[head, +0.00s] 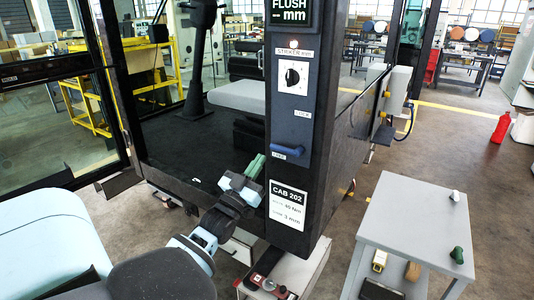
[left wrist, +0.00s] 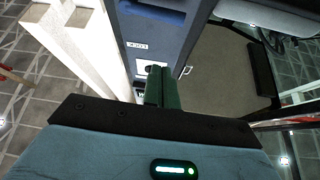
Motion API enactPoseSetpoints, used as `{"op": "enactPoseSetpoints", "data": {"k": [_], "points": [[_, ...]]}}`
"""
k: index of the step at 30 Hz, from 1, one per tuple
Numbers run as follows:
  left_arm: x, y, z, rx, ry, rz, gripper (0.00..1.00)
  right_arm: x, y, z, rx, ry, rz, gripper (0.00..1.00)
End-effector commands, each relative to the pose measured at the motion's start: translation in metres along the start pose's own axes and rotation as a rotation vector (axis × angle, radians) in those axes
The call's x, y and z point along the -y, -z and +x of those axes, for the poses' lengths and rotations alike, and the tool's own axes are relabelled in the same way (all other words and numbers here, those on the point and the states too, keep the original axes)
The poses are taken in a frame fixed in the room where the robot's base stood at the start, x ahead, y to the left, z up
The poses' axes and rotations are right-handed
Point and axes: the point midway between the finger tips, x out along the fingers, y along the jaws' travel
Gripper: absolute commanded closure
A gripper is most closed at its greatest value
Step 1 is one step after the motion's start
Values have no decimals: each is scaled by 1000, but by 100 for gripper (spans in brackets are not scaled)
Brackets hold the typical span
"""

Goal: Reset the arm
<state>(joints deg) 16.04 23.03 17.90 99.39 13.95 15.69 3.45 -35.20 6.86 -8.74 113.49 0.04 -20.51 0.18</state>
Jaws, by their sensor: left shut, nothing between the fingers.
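My left arm comes in from the lower left in the head view. Its gripper (head: 255,167) is shut and empty, its green fingertips close together in front of the cab's dark post (head: 305,180). The fingers also show in the left wrist view (left wrist: 162,88), pointing at the blue-grey panel (left wrist: 150,35). The post carries a dial (head: 292,76), a blue handle (head: 288,151) and a "CAB 202" label (head: 288,205). The fingertips are left of and below the blue handle; I cannot tell the exact gap. My right gripper is not in view.
A grey trolley (head: 410,225) stands at the lower right, with a green knob-like piece (head: 457,255) and a small white piece (head: 455,196) on top. Several small items lie on its lower shelf. A red bottle-shaped object (head: 501,128) stands on the floor. Floor between cab and trolley is open.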

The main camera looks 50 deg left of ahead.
Motion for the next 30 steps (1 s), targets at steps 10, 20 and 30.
{"op": "enactPoseSetpoints", "data": {"k": [10, 20, 30], "points": [[0, 1, -14, -1, 0, 0, 100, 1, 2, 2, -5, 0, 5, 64], [0, 1, -13, -2, 0, 0, 100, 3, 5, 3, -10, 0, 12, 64], [-26, -28, -42, 112, -41, -5, 100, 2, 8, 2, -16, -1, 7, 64]]}}
